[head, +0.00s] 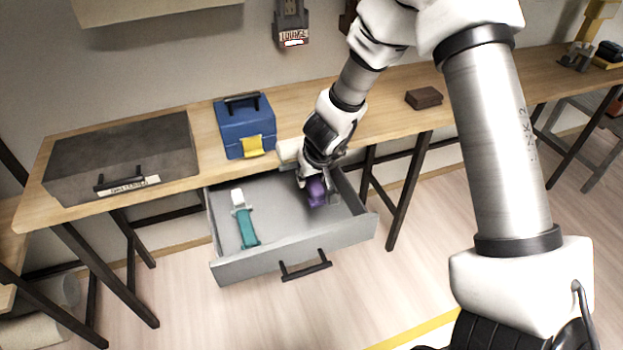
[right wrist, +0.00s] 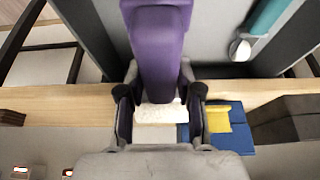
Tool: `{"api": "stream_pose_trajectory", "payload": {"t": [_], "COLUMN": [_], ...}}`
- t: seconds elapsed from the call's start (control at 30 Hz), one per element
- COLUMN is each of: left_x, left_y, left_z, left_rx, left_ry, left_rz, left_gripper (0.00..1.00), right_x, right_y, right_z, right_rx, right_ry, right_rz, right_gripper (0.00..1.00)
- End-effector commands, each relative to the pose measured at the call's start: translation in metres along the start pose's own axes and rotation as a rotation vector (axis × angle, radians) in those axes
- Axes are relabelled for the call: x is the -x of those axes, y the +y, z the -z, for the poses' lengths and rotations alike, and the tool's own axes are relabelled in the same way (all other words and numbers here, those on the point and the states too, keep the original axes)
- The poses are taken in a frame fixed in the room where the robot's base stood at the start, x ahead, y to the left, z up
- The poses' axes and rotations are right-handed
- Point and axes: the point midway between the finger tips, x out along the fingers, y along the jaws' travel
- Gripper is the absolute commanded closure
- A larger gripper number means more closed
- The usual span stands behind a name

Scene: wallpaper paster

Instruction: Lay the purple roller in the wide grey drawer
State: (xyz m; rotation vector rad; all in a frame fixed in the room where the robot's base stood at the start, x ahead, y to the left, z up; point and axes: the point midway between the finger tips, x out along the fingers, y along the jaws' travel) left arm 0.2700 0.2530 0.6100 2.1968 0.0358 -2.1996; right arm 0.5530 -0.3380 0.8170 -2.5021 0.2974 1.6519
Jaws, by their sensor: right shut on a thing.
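The wide grey drawer (head: 240,267) is pulled open under the wooden table. The purple roller (head: 316,191) is at the right part of the drawer, in or just above it; I cannot tell whether it touches the bottom. My right gripper (head: 318,182) reaches down over the drawer and is shut on the roller. In the right wrist view the roller's purple part (right wrist: 157,45) extends from between the fingers (right wrist: 160,95), with a pale part between them. My left gripper is not in view.
A teal tool (head: 245,228) with a white end lies in the drawer's left part. A blue toolbox (head: 245,126), a grey case (head: 125,160) and a brown block (head: 424,97) stand on the table (head: 390,118). The drawer's middle is clear.

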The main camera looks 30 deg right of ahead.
Motion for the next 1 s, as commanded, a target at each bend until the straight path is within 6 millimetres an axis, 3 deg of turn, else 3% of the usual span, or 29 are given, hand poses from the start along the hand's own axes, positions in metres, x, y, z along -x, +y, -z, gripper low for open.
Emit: {"api": "stream_pose_trajectory", "payload": {"t": [0.5, 0.53, 0.6, 0.87, 1.0], "left_x": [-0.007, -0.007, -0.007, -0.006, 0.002], "left_y": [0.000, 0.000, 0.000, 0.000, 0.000], "left_z": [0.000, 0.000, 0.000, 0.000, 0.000], "left_rx": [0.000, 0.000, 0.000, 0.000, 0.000], "left_ry": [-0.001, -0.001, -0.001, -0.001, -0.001], "left_rz": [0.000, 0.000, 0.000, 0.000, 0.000], "left_gripper": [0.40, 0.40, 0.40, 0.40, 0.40], "right_x": [-0.011, -0.011, -0.011, -0.010, 0.001], "right_y": [0.000, 0.000, 0.000, 0.000, 0.000], "right_z": [-0.005, -0.005, -0.005, -0.005, 0.000], "right_rx": [0.000, 0.000, 0.000, 0.000, -0.001], "right_ry": [-0.001, -0.001, -0.001, 0.000, 0.001], "right_rz": [0.000, 0.000, 0.000, 0.000, 0.000], "right_gripper": [1.00, 0.62, 0.40, 0.40, 0.40]}}
